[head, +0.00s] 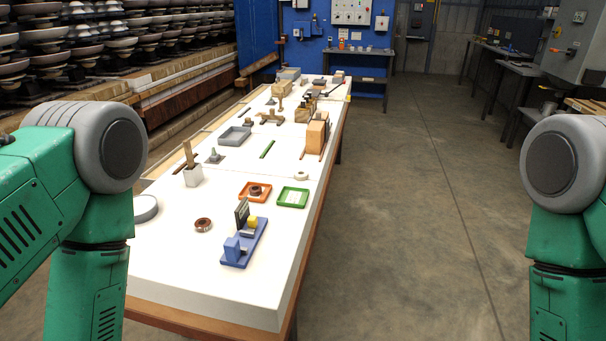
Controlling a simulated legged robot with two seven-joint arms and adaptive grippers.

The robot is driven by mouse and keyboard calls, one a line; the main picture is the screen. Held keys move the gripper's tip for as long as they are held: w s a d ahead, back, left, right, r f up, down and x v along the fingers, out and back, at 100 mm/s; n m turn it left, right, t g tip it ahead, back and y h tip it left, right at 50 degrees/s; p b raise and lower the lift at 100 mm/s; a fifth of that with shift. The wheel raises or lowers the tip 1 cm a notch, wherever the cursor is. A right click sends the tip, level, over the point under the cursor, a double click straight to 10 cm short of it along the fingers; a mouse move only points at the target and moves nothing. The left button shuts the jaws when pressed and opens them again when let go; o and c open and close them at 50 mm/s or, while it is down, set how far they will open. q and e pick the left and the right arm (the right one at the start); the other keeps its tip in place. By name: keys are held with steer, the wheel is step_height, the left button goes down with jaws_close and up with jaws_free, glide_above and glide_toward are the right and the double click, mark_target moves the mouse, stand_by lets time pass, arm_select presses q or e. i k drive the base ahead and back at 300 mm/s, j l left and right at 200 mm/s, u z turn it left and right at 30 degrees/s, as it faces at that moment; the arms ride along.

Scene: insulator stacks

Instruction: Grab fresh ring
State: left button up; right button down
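A reddish-brown ring (203,225) lies flat on the white table, left of a blue fixture. A dark brown ring (255,190) sits in an orange tray (268,199). A pale ring or roll (301,176) lies on the table near the right edge, behind a green tray (293,197). The green tray shows a pale bottom and no ring. I cannot tell which ring is the fresh one. My two green arms come in at the left and right; both grippers are below the picture and out of view.
The blue fixture (245,243) carries a dark upright plate and a yellow block. A white holder (193,177) and a grey tray (234,136) stand farther back. Wooden blocks (316,134) crowd the far right side. The table's near end and the floor at right are clear.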

mark_target(300, 175)
steer(key=i+l, duration=0.2)
steer(key=l, duration=0.15)
steer(key=i+l+u, duration=0.1)
steer(key=l, duration=0.3)
steer(key=i+l, duration=0.3)
steer(key=i+l+u, duration=0.1)
steer(key=l, duration=0.35)
steer(key=i, duration=0.05)
